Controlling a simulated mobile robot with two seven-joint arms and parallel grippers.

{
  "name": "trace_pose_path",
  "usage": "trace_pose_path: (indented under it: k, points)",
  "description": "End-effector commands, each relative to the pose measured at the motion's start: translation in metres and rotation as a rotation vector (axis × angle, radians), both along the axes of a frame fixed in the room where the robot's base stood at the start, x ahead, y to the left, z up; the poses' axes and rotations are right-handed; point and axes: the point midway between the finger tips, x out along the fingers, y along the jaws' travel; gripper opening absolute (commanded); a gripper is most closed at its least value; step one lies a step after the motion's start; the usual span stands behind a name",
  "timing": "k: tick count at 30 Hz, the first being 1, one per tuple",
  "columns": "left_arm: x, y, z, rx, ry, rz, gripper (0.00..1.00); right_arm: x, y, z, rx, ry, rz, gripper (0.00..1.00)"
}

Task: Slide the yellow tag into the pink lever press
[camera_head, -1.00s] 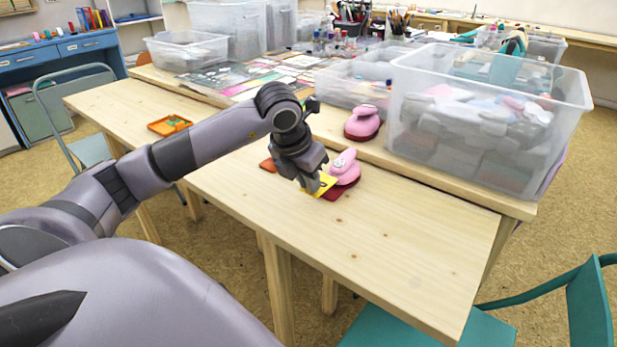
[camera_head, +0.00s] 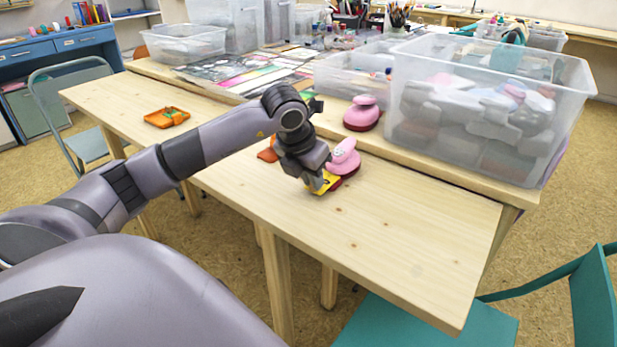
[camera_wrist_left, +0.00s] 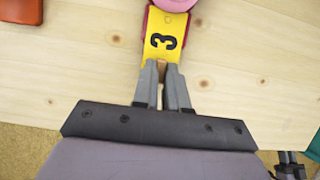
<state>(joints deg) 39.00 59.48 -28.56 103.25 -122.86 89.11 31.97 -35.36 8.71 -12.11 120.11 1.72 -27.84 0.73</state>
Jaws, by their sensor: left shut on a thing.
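The yellow tag (camera_head: 326,183), marked with a black 3, is held by its near end in my left gripper (camera_head: 318,188). In the left wrist view the yellow tag (camera_wrist_left: 163,36) lies in line with the fingers (camera_wrist_left: 162,82), and its far end meets the pink lever press (camera_wrist_left: 174,5). In the head view that pink lever press (camera_head: 345,155) stands on its dark red base just past the tag. How deep the tag sits in the press is hidden under the pink lever.
A second pink press (camera_head: 362,113) stands farther back beside a large clear bin (camera_head: 480,120). An orange piece (camera_head: 268,154) lies left of my gripper, and an orange tray (camera_head: 167,117) is farther left. The front right tabletop (camera_head: 420,250) is clear.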

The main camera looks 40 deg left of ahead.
Motion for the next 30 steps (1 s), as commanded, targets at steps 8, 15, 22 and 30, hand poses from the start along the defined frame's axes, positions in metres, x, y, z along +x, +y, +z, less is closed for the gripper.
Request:
trace_pose_path:
  k: [8,15,22,30]
  points:
    - [0.014,0.001,0.001,-0.001,-0.001,0.001,0.0,-0.006,-0.006,-0.008,-0.008,0.026,-0.012,0.23]
    - [0.021,0.002,0.0,-0.001,-0.001,0.001,0.0,-0.007,-0.009,-0.008,-0.009,0.03,-0.017,0.23]
    - [0.023,0.002,0.0,0.0,-0.001,-0.001,0.0,-0.007,-0.009,-0.008,-0.008,0.03,-0.018,0.23]
    - [0.023,0.002,0.0,0.001,-0.001,-0.001,0.42,-0.007,-0.008,-0.008,-0.008,0.03,-0.017,0.23]
